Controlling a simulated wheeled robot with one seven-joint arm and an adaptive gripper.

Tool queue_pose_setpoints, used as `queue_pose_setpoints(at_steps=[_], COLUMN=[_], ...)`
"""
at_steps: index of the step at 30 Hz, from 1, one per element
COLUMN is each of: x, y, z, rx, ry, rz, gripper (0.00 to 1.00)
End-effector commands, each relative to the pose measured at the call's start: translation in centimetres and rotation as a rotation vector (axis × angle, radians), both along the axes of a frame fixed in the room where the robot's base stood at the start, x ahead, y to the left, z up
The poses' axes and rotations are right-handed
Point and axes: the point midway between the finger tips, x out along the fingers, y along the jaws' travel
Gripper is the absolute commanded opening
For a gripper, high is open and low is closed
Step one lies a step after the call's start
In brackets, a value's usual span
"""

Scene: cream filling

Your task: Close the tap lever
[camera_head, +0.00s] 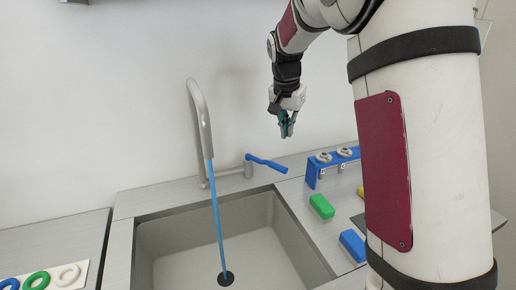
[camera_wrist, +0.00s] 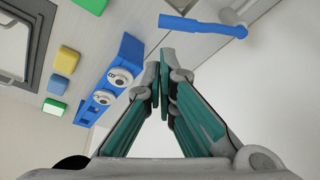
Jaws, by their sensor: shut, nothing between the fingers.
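The tap lever (camera_head: 266,163) is a blue handle on the right of the grey tap (camera_head: 203,130). It points right and slightly down, and a blue stream runs from the spout to the drain. In the wrist view the lever (camera_wrist: 203,26) lies at the top, beyond the fingertips. My gripper (camera_head: 287,130) is above and a little right of the lever, apart from it. Its green fingers (camera_wrist: 163,85) are shut and empty.
The sink basin (camera_head: 150,240) is below the tap. A blue stand with round knobs (camera_head: 313,172) is right of the lever. A green block (camera_head: 321,207) and a blue block (camera_head: 352,245) lie on the counter. Coloured rings (camera_head: 38,280) lie at the left.

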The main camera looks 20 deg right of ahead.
Motion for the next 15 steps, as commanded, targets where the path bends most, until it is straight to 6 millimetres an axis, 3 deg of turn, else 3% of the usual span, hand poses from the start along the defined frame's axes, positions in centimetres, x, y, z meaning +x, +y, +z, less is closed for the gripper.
queue_pose_setpoints(at_steps=[3,6,15], x=[2.9,4.4,5.8], y=[-1.9,-2.9,-4.1], z=[-2.6,-4.1,-6.6], rx=[-0.025,-0.040,-0.053], ry=[0.008,0.009,0.010], rz=[-0.081,-0.125,-0.167], gripper=[0.00,0.00,0.00])
